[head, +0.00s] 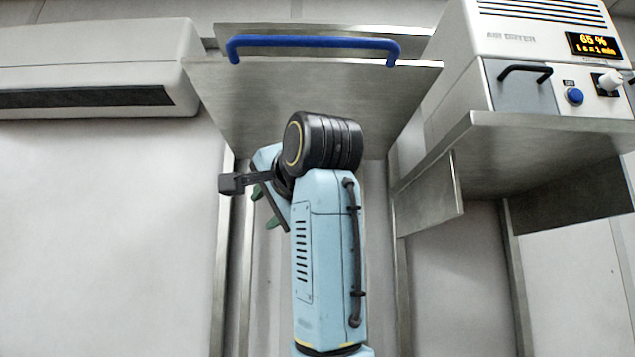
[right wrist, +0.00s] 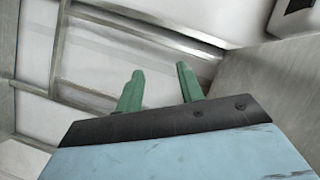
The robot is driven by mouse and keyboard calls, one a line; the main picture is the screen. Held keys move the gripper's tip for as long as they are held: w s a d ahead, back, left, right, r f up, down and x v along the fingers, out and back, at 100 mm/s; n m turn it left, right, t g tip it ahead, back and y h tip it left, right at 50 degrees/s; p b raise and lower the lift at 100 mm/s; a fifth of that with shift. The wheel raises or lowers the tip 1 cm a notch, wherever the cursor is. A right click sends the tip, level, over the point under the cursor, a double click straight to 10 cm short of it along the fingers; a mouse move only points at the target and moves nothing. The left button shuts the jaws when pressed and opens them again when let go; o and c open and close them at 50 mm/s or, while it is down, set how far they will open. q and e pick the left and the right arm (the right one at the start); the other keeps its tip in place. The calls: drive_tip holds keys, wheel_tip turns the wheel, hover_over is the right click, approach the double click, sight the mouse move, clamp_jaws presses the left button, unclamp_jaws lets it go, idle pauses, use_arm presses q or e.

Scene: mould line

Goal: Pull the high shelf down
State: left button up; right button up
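The high shelf (head: 265,95) is a brushed metal board at the upper middle of the head view, seen from below. A blue bar handle (head: 315,41) runs along its front edge. My right gripper (head: 264,208) is below the shelf and well below the handle, partly hidden behind my own wrist. In the right wrist view its two green fingers (right wrist: 159,72) stand apart with nothing between them. The handle is not in the right wrist view. My left gripper is in neither view.
A white dryer (head: 530,50) with a lit display stands on a metal shelf (head: 560,130) at the right. A white wall unit (head: 95,65) with a dark slot hangs at the left. Metal uprights (head: 222,250) run down the wall. Wall space at lower left is clear.

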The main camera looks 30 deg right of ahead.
drive_tip(key=s+r+m+t, duration=0.2)
drive_tip(key=s+r+m, duration=0.1)
drive_tip(key=s+r, duration=1.2)
drive_tip(key=m+t+h, duration=0.1)
drive_tip(key=m+t, duration=0.1)
approach(320, 39)
drive_tip(key=p+x, duration=0.5)
drive_tip(key=x, duration=0.6)
drive_tip(key=shift+d+p, duration=0.1)
drive_tip(key=shift+p, duration=0.2)
drive_tip(key=shift+c, duration=0.4)
clamp_jaws()
